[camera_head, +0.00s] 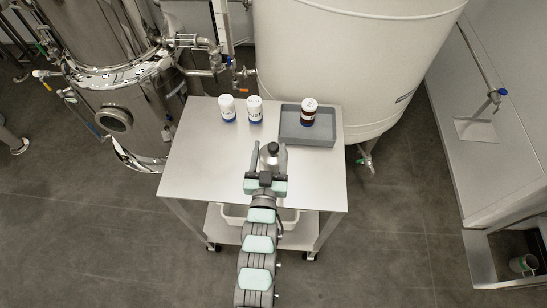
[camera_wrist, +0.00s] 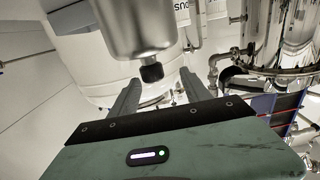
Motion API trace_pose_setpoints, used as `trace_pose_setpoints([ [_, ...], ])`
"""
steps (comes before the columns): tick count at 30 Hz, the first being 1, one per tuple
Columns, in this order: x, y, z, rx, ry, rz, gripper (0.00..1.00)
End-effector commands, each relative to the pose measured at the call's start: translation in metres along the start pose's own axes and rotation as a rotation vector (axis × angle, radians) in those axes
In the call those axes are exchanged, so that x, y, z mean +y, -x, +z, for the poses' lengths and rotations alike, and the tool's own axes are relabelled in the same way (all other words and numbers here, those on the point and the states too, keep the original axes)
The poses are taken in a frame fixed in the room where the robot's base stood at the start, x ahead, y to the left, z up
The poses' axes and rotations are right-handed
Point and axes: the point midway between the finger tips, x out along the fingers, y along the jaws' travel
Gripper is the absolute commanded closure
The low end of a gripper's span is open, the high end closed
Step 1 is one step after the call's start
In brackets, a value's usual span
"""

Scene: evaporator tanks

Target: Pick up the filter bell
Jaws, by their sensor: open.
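The filter bell (camera_head: 269,157) is a small grey metal cylinder with a dark knob, on the white table in the head view. It shows large in the wrist view (camera_wrist: 138,25), as a brushed steel body with a black knob at its lower end in the picture. My gripper (camera_head: 268,146) is open, with one finger on each side of the bell in the head view. In the wrist view both fingers of my gripper (camera_wrist: 160,78) stand apart, with the knob between them in the picture. I cannot tell whether either finger touches the bell.
The white table (camera_head: 200,170) bears two white-capped bottles (camera_head: 227,108) (camera_head: 255,109) and a grey tray (camera_head: 292,130) with a brown bottle (camera_head: 308,113). A steel tank (camera_head: 110,90) stands left and a large white tank (camera_head: 350,60) behind. The table's left part is clear.

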Motion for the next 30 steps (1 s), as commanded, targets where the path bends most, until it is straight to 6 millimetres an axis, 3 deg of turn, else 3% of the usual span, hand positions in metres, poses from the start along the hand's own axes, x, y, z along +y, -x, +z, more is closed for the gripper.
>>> trace_pose_setpoints([
  [5, 0.004, -0.012, 0.000, 0.001, 0.001, 0.002, 0.44],
  [13, 0.008, -0.047, 0.005, -0.001, 0.000, 0.000, 0.44],
  [21, 0.007, -0.052, 0.006, 0.000, 0.000, -0.001, 0.44],
  [30, 0.007, -0.052, 0.006, 0.000, 0.000, -0.001, 0.68],
])
